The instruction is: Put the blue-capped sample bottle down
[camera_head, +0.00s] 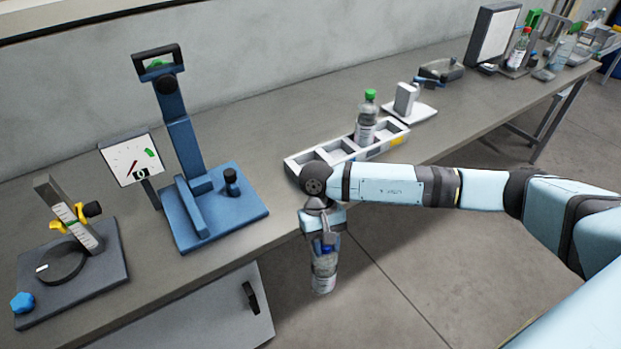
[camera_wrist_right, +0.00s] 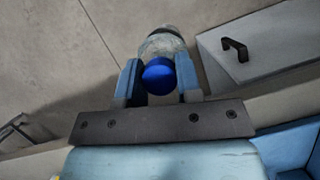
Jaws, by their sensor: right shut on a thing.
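The blue-capped sample bottle (camera_head: 323,270) hangs upright from my right gripper (camera_head: 325,244), in front of the bench's front edge with the floor behind it. In the right wrist view its blue cap (camera_wrist_right: 159,74) sits between the two fingers of my right gripper (camera_wrist_right: 158,82), with the clear body (camera_wrist_right: 163,43) beyond. The right gripper is shut on the bottle near its cap. My left gripper is in neither view.
A white compartment tray (camera_head: 296,172) on the bench (camera_head: 262,122) holds a green-capped bottle (camera_head: 366,120). A blue press-like stand (camera_head: 246,207) and a dial fixture (camera_head: 110,277) stand to the left. A drawer handle (camera_head: 251,297) protrudes below the bench.

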